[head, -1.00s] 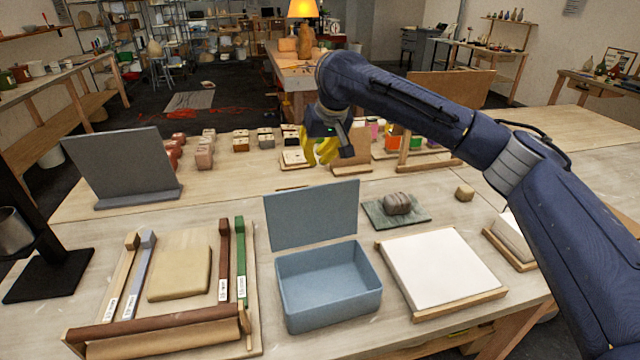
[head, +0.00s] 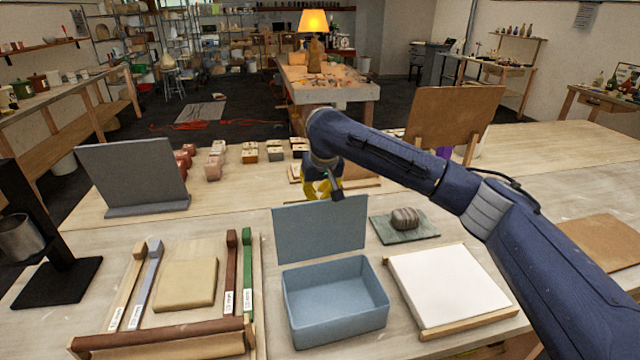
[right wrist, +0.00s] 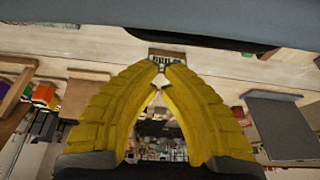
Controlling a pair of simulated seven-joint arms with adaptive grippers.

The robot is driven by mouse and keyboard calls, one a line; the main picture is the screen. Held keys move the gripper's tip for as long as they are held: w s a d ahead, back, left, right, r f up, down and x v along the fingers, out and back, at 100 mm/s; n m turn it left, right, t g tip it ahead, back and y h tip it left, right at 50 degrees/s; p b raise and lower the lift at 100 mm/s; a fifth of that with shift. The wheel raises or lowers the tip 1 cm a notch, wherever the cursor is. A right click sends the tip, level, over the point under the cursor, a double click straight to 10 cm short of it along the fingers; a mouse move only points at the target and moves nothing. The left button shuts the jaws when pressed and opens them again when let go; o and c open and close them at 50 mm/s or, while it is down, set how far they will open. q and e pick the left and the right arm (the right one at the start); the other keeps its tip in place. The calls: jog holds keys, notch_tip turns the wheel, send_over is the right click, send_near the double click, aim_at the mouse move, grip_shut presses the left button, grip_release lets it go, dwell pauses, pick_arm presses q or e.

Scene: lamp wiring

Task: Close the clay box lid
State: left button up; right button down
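The blue-grey clay box (head: 336,330) stands open and empty at the front middle of the table. Its lid (head: 319,232) stands upright at the box's back edge. My right gripper (head: 322,197) has yellow fingers and is just above and behind the lid's top edge in the head view; I cannot tell whether it touches. In the right wrist view the fingers (right wrist: 158,76) come together at the tips with nothing between them. A blue-grey surface along the top of that view may be the lid. My left gripper is not in view.
A white slab on a wooden board (head: 453,284) lies right of the box. A grey lump on a green slate (head: 386,231) is behind it. A tray with sticks and a roller (head: 160,339) lies left. A grey panel (head: 134,174) stands back left.

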jog(key=shift+s+d+r, duration=0.15)
jog(key=shift+s+r, duration=0.05)
jog(key=shift+s, duration=0.4)
jog(key=shift+s+d+r, duration=0.15)
jog(key=shift+s+r, duration=0.05)
jog(key=shift+s, duration=0.45)
jog(key=shift+s+d+r, duration=0.15)
jog(key=shift+s+r, duration=0.05)
jog(key=shift+s, duration=0.4)
jog(key=shift+s+a+r, duration=0.1)
jog(key=shift+s, duration=0.05)
